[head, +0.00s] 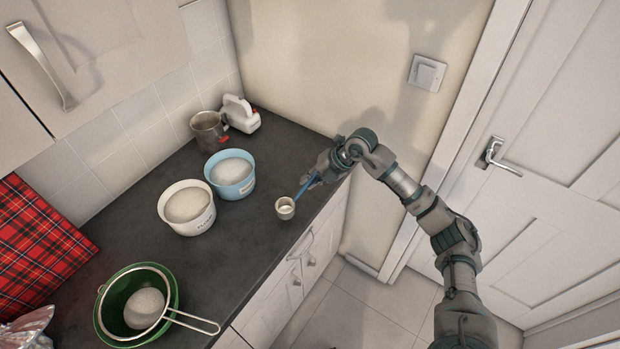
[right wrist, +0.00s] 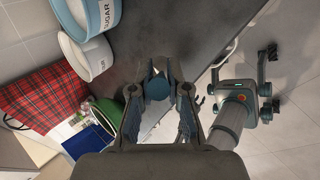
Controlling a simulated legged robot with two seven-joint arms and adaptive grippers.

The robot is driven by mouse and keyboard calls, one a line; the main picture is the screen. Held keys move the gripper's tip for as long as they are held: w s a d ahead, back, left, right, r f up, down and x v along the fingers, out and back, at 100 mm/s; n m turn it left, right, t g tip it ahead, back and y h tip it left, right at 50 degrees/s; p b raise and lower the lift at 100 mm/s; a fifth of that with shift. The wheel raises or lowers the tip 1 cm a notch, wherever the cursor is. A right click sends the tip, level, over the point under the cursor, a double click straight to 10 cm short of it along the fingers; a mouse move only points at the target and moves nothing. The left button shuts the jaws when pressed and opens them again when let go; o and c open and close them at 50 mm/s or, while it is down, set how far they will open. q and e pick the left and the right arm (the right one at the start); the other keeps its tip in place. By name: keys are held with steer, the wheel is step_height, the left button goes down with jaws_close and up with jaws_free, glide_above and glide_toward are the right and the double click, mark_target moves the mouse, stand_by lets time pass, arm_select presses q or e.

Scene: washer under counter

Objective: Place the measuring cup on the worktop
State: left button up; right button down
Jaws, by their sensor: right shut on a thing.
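The measuring cup (head: 285,209) is a small pale cup on a blue handle. It shows in the head view over the front edge area of the dark worktop (head: 247,232). I cannot tell whether it touches the surface. My right gripper (head: 318,174) is shut on the blue handle, with the cup end pointing left and down. In the right wrist view, the blue handle (right wrist: 157,88) sits between the fingertips of my right gripper (right wrist: 158,82); the cup itself is hidden there. My left gripper does not show in the head view.
A white flour tub (head: 187,222) and a blue sugar tub (head: 232,185) stand left of the cup. A metal sifter (head: 208,130) and a white mixer (head: 240,114) stand behind. A green bowl with a sieve (head: 112,318) is front left. Worktop between is clear.

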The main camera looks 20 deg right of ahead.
steer(key=w+f, duration=0.3)
steer(key=w, duration=0.1)
steer(key=shift+f, duration=0.25)
steer(key=shift+d+f, duration=0.15)
steer(key=shift+d, duration=0.3)
steer(key=c, duration=1.2)
jaws_free()
steer(key=shift+d, duration=0.25)
steer(key=shift+o, duration=0.2)
steer(key=shift+a, duration=0.5)
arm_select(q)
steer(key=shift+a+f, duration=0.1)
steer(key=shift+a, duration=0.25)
arm_select(e)
steer(key=v, duration=1.2)
